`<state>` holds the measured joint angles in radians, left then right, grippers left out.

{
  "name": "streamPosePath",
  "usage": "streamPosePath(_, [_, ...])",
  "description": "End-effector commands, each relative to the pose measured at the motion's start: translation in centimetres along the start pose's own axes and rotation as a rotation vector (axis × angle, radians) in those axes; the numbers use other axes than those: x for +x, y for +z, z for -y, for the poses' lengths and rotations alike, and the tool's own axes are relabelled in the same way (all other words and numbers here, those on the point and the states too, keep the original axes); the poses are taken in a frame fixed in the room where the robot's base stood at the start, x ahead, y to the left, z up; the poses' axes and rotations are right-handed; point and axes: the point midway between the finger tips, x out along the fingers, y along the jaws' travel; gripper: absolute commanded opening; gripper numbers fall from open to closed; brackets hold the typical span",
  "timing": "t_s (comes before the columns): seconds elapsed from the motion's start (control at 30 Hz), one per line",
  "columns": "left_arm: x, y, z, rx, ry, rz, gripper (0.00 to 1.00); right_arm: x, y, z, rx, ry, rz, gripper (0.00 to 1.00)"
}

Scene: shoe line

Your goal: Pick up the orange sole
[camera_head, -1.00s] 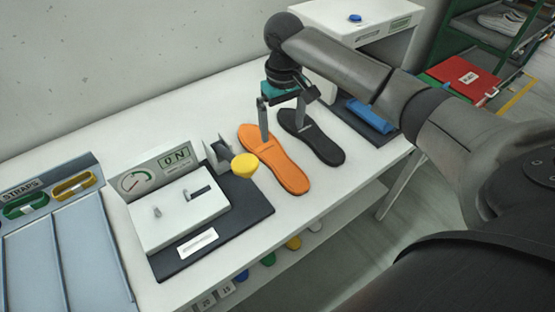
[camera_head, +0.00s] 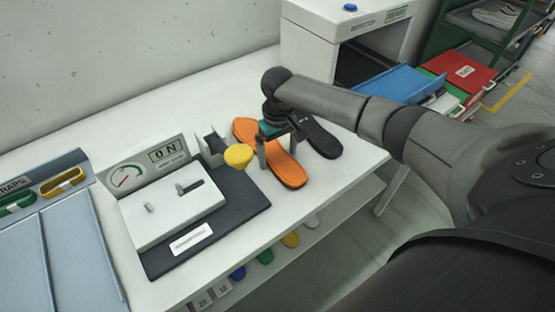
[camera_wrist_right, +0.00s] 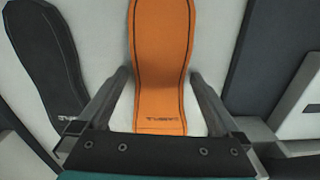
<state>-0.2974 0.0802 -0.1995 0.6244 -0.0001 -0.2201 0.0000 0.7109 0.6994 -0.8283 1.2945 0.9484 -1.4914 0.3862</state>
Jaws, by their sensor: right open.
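The orange sole (camera_head: 285,170) lies flat on the white table in the head view, its upper part partly covered by my right gripper. My right gripper (camera_head: 278,160) is open above it, with one finger toward each long side. In the right wrist view the orange sole (camera_wrist_right: 160,45) runs between the two open fingers (camera_wrist_right: 160,78), with visible gaps and no grip. A black sole (camera_head: 322,141) lies right beside it, partly hidden by my arm; it also shows at the left in the wrist view (camera_wrist_right: 42,55). My left gripper is not in view.
A grey machine with a gauge and an "ON" sign (camera_head: 165,155) stands left of the orange sole on a dark base. A yellow round part (camera_head: 239,156) is close to the sole's left side. A white box (camera_head: 300,40) stands behind on the right. The front table edge is near.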

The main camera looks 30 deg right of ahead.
Motion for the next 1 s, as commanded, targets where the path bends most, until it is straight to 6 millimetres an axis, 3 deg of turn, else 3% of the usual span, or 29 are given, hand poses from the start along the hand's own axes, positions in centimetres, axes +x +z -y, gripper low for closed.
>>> streamPosePath(0.2, [-0.02,0.10,0.01,0.000,0.000,0.002,0.50,0.03,0.01,0.01,-0.001,0.000,0.000,0.99])
streamPosePath(1.0, [-0.02,0.46,-0.05,0.001,0.001,0.008,0.50,-0.07,-0.05,0.01,0.000,0.000,-0.001,0.11])
